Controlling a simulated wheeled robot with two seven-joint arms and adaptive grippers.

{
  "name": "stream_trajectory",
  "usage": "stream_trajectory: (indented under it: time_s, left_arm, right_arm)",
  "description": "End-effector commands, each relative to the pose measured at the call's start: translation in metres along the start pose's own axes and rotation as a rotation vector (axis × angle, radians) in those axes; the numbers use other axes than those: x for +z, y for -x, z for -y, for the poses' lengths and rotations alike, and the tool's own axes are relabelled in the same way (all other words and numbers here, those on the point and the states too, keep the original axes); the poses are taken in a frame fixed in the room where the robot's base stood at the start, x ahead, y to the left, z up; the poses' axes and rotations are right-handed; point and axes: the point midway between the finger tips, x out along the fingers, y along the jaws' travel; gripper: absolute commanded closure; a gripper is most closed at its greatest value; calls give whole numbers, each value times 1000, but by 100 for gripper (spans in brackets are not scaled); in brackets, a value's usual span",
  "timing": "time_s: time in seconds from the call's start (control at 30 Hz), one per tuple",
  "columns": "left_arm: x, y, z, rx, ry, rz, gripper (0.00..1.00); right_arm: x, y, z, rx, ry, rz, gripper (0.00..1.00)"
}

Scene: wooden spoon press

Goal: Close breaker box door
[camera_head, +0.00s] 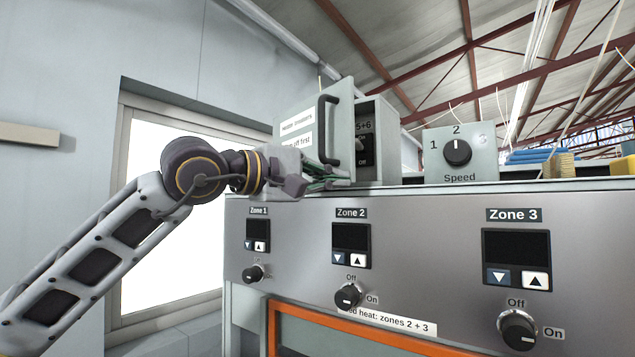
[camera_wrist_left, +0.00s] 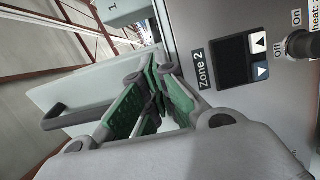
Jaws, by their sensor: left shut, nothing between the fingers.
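The breaker box door (camera_head: 298,143) is a pale grey panel with white labels and a black vertical handle (camera_head: 322,128). It stands partly open on the breaker box (camera_head: 392,135); a dark recess with a "5+6" switch (camera_head: 364,150) shows to its right. My left gripper (camera_head: 338,181) is shut and empty at the door's lower edge, below the handle. In the left wrist view the gripper's green-padded fingers (camera_wrist_left: 152,92) are together in front of the pale door panel (camera_wrist_left: 75,88), with the handle (camera_wrist_left: 62,119) beside them. I cannot tell whether they touch the door. My right gripper is not in view.
The metal control panel (camera_head: 420,235) with zone displays and knobs lies just below the gripper. A speed dial box (camera_head: 484,160) stands right of the breaker box. A bright window (camera_head: 165,235) is behind my left arm.

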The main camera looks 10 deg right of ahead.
Motion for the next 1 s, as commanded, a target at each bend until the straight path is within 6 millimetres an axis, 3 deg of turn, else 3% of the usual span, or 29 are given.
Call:
stream_trajectory:
  time_s: [0.7, 1.0]
  left_arm:
    - [2, -44, 1, -1, -1, -19, 100]
    - [2, -59, 1, -1, -3, -131, 100]
  right_arm:
    - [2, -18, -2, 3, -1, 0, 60]
    - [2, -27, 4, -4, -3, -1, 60]
